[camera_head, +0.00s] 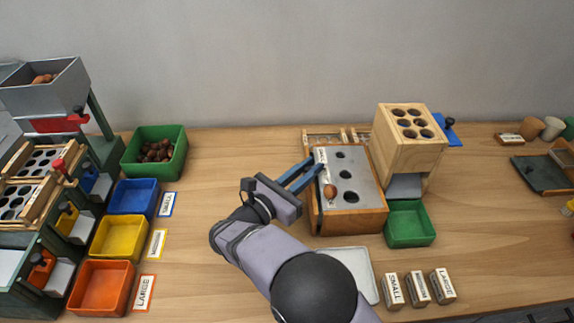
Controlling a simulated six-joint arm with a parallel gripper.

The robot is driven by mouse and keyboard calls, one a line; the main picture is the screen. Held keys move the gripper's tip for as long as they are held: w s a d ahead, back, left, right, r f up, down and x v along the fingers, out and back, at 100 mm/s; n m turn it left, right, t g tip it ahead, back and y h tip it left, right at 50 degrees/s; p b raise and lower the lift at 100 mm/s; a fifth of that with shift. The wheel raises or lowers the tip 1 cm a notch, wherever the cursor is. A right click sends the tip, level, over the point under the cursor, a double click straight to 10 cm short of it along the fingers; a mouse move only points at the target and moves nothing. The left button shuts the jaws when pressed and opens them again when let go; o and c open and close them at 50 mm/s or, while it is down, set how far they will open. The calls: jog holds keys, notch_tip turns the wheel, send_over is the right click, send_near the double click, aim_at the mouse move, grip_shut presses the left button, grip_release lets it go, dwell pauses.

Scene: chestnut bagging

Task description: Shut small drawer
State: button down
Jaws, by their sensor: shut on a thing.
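My gripper (317,164) has its blue fingers close together at the left edge of a grey plate (360,183) with round holes, set on a wooden box (352,222). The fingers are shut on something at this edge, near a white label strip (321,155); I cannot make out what. No drawer is clearly marked small. At far left, a green sorter (103,142) has blue (96,182), yellow (75,222) and orange (42,268) fronts; whether they are open is unclear.
Blue (133,184), yellow (117,220) and orange (103,263) bins stand left, with label cards beside them. A green bin (181,150) holds chestnuts. Right of the box stand a wooden block (403,150) and an empty green tray (409,241). Table between bins and arm is clear.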

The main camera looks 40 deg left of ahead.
jog(key=shift+w+d, duration=0.5)
jog(key=c, duration=1.7)
grip_release()
jog(key=shift+w+d, duration=0.1)
jog(key=shift+s, duration=0.3)
jog(key=s, duration=0.7)
